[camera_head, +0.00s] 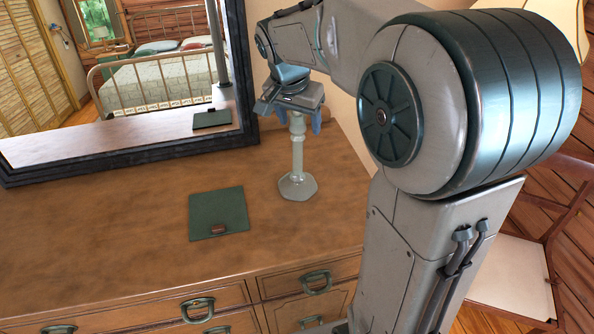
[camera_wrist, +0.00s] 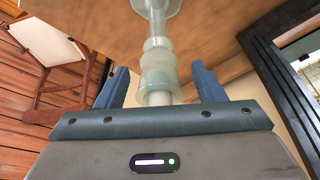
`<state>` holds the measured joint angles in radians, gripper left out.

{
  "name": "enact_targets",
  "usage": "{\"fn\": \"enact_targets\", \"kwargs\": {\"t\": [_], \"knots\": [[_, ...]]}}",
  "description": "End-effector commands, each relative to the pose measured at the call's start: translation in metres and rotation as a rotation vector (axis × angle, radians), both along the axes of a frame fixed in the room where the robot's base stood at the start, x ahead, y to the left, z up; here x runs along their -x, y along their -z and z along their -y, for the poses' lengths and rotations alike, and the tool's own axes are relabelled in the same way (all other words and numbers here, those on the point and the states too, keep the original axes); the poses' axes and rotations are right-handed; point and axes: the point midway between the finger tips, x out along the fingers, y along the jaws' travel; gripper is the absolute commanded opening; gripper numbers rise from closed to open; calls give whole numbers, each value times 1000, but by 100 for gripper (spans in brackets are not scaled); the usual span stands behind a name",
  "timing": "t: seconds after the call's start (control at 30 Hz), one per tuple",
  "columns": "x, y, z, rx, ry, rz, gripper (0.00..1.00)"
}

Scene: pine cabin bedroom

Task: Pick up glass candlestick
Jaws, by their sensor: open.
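The glass candlestick (camera_head: 297,160) stands upright on the wooden dresser top, pale green with a wide faceted base. My gripper (camera_head: 296,124) is above it, pointing down, with its fingers around the candlestick's upper end. In the wrist view, the candlestick (camera_wrist: 158,70) rises between the two blue fingers of my gripper (camera_wrist: 162,82). The fingers are open, with a gap visible on each side of the stem. The candlestick's top is hidden by the gripper body in the head view.
A dark green folder-like item (camera_head: 218,212) lies on the dresser (camera_head: 120,235), left of the candlestick. A dark-framed mirror (camera_head: 120,152) stands behind, reflecting a bed. A chair (camera_head: 511,275) is at the right, beyond my arm. The left of the dresser top is clear.

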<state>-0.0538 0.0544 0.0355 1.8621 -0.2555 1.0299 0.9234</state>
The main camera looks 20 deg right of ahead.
Motion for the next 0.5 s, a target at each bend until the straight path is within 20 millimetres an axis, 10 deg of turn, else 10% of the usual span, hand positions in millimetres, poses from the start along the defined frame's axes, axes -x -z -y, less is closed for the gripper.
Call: {"fn": "enact_targets", "kwargs": {"t": [0.23,0.5], "knots": [[0,0,0,0,0,0,1],[0,-2,0,0,-1,3,0]]}}
